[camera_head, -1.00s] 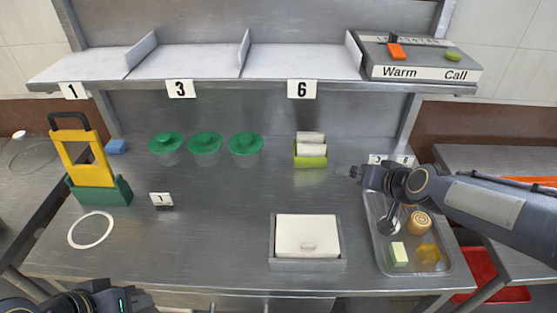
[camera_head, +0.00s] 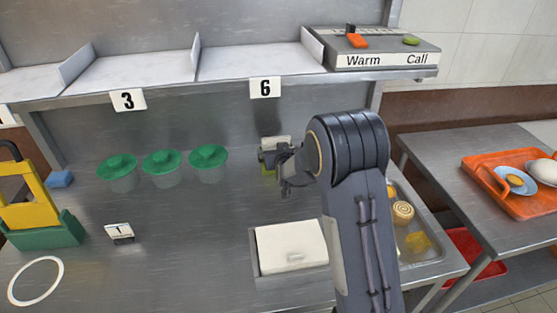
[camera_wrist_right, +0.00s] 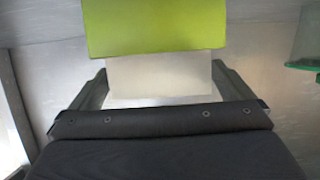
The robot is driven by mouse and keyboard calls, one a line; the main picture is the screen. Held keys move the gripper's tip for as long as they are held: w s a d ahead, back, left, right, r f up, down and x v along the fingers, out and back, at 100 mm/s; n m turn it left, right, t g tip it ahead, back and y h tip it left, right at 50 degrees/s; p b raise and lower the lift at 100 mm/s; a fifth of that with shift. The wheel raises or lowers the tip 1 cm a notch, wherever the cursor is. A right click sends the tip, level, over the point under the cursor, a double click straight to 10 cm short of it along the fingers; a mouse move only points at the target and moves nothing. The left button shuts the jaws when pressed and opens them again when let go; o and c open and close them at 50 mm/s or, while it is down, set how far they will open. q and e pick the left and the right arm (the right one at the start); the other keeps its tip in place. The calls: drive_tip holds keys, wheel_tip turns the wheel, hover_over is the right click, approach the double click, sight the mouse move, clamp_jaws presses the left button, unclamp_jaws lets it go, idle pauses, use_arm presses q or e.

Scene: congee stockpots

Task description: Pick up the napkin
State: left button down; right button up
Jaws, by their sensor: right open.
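The napkin is a pale, white-grey piece (camera_wrist_right: 160,76) in the right wrist view, below a lime-green holder (camera_wrist_right: 155,28). In the head view a pale napkin (camera_head: 277,141) shows just behind my right gripper (camera_head: 275,163), with a sliver of the green holder (camera_head: 267,170) beside it. My right gripper is open. In the wrist view its fingers (camera_wrist_right: 163,80) stand to either side of the pale piece, with gaps on both sides. The arm hides most of the holder in the head view. My left gripper is not in view.
Several green-lidded cups (camera_head: 162,163) stand left of the holder. A white-lidded box (camera_head: 292,247) and a metal food tray (camera_head: 422,240) lie nearer the front. A shelf (camera_head: 250,66) with number cards hangs above. An orange tray (camera_head: 512,205) is on the right table.

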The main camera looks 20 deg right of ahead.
drive_tip(key=shift+x, duration=0.85)
drive_tip(key=shift+c, duration=0.4)
drive_tip(key=c, duration=0.7)
